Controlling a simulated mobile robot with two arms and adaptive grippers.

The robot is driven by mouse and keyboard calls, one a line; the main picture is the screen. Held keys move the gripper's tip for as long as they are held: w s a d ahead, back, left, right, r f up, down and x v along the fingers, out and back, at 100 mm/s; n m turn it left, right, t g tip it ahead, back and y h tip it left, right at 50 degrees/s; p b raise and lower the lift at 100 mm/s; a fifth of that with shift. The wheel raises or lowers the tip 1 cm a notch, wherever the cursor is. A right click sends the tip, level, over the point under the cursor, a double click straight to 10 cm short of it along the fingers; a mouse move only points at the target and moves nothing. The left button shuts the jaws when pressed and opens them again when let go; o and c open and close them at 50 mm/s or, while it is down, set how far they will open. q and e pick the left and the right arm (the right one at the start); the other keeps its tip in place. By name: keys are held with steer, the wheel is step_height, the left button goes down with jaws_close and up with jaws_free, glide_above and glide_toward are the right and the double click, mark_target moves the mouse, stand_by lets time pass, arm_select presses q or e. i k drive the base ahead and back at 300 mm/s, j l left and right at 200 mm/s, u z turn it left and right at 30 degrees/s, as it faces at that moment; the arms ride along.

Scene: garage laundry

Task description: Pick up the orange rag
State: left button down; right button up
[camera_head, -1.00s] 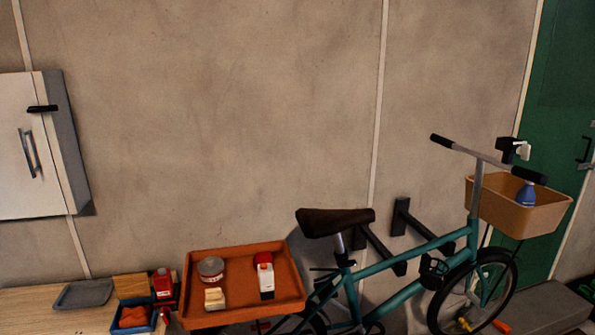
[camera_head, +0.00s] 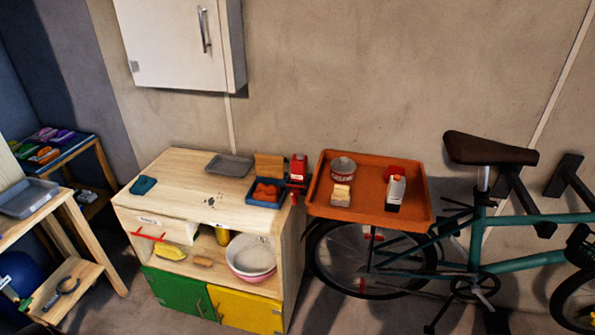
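An orange, soft-looking bundle (camera_head: 265,192) lies in a small blue tray (camera_head: 250,200) on the wooden cabinet. It may be a rag, but it is too small to tell. Another orange folded item (camera_head: 44,155) lies among several coloured ones on the blue-topped table (camera_head: 72,150) at the far left; it also looks like cloth. Neither of my grippers is in view.
An orange tray (camera_head: 325,195) with a can and cartons adjoins the bicycle (camera_head: 500,265). A wooden bench (camera_head: 50,210) stands at left.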

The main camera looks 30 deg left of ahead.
mark_target(270, 193)
steer(key=u, duration=1.05)
